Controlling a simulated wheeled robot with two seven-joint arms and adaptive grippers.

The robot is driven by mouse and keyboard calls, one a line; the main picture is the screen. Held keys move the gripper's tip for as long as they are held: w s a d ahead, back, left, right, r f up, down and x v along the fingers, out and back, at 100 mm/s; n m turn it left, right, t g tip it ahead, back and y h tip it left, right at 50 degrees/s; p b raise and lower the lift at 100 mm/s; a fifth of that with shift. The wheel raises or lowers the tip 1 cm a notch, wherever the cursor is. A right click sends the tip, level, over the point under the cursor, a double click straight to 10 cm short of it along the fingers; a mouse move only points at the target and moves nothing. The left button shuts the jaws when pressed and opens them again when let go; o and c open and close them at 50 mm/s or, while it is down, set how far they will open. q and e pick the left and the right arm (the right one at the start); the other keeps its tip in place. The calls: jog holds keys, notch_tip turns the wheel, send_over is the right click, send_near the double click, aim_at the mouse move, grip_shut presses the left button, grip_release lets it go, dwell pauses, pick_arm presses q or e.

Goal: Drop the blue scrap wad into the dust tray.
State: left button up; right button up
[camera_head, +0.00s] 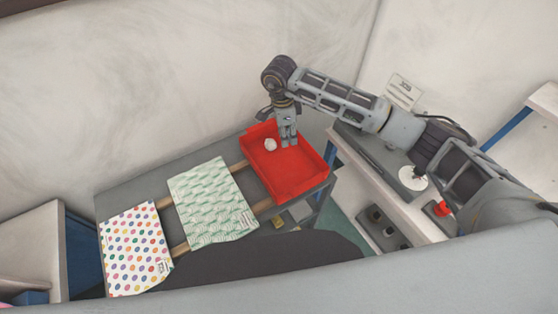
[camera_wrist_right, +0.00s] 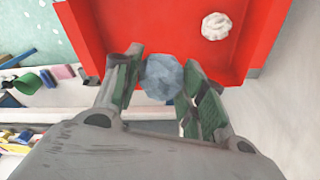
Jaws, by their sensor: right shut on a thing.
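The blue scrap wad (camera_wrist_right: 163,78) is a crumpled pale-blue ball between the fingers of my right gripper (camera_wrist_right: 160,88), which is shut on it. In the head view my right gripper (camera_head: 288,138) points down over the red dust tray (camera_head: 290,180), near its back edge; the blue wad cannot be made out there. The tray also fills the top of the right wrist view (camera_wrist_right: 145,25). A white wad (camera_head: 270,144) lies in the tray, left of the gripper; it also shows in the wrist view (camera_wrist_right: 216,26). My left gripper is not in view.
Two patterned sheets, one green and white (camera_head: 212,200) and one with coloured dots (camera_head: 134,250), lie left of the tray on the grey table (camera_head: 140,190). A white bench (camera_head: 395,190) with a round white disc (camera_head: 412,178) and a red item (camera_head: 441,209) stands to the right.

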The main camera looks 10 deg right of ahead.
jog(key=shift+f+b, duration=0.55)
jog(key=shift+f, duration=1.3)
jog(key=o, duration=0.7)
jog(key=shift+o, duration=0.2)
jog(key=shift+a+r, duration=0.25)
jog(key=shift+r, duration=1.75)
jog(key=shift+a+r, duration=0.25)
jog(key=shift+r, duration=1.7)
jog(key=shift+a+r, duration=0.25)
jog(key=shift+r, duration=1.75)
